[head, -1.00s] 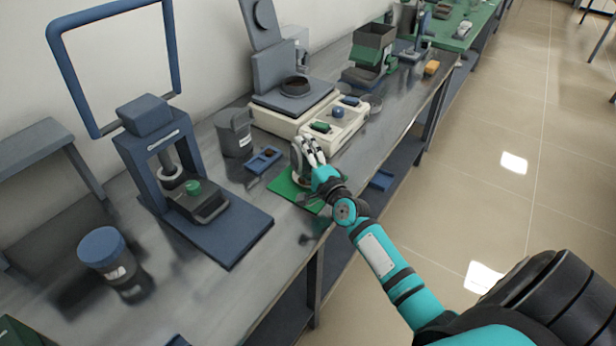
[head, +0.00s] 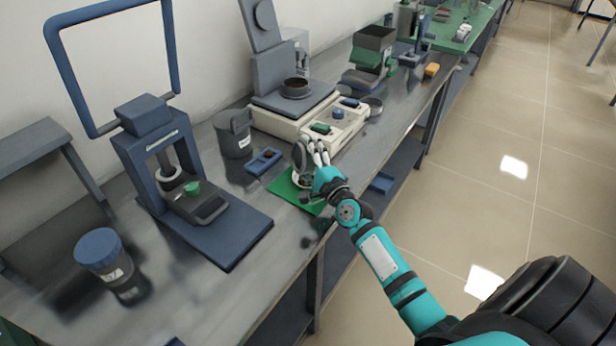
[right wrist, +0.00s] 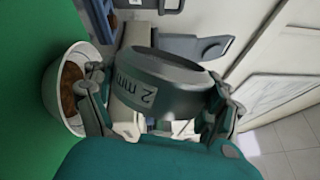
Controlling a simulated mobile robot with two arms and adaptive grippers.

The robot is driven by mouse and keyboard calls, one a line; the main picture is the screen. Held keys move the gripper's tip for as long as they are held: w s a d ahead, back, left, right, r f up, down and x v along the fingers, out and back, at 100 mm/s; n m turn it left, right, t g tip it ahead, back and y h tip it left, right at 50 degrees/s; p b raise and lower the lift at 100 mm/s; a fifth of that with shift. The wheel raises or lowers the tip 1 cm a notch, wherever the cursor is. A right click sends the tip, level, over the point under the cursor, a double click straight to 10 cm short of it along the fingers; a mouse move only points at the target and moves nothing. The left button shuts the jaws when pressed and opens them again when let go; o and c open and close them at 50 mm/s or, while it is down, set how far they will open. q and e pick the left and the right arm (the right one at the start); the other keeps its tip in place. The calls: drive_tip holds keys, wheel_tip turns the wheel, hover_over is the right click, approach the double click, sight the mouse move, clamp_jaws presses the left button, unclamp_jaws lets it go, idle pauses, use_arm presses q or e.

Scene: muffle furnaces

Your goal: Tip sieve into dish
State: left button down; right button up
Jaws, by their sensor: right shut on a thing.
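My right gripper (head: 318,156) is shut on a grey sieve (head: 304,153), held tilted on its side over the green mat. In the right wrist view the sieve (right wrist: 158,82) sits between the fingers and bears a "2 mm" label. A white dish (head: 302,180) stands on the green mat (head: 284,187), just below the sieve and partly hidden by the gripper. In the right wrist view the dish (right wrist: 62,88) holds brown granular material. The inside of the sieve cannot be seen clearly. My left gripper is not in view.
A blue tray (head: 263,161) and a grey jug (head: 234,133) stand left of the mat. A cream sieve shaker (head: 300,122) is behind it. A blue press (head: 160,150) and a blue-lidded jar (head: 103,255) stand further left. The bench's front edge is close to the mat.

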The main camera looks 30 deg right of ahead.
drive_tip(key=shift+d+m+b, duration=0.2)
drive_tip(key=shift+m+b, duration=0.15)
drive_tip(key=shift+m, duration=0.25)
